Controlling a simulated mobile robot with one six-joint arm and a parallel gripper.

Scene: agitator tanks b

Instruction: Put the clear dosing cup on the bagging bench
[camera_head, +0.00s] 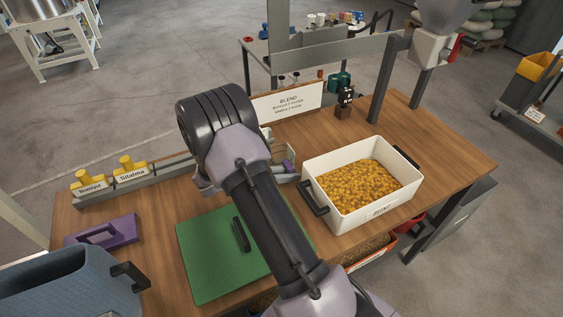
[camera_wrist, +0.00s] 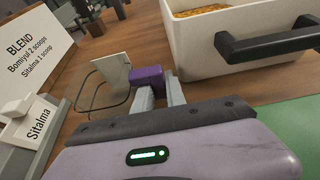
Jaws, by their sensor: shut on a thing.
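My gripper (camera_wrist: 160,88) is shut on a purple block (camera_wrist: 148,75), which looks like the grip of a clear item with a thin dark outline (camera_wrist: 101,92). That item seems to be the clear dosing cup, but its shape is hard to make out. In the head view my arm hides most of the gripper; a bit of purple (camera_head: 288,166) shows beside it, over the wooden bench (camera_head: 440,160). Another bench (camera_head: 258,62) stands behind. No label shows which one is the bagging bench.
A white tub (camera_head: 345,212) of orange pellets stands right of my arm. A green board (camera_head: 205,262), a purple handled item (camera_head: 100,232) and a blue-grey bin (camera_head: 70,285) are left. A BLEND sign (camera_head: 288,103) stands behind. Bare wood lies right of the tub.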

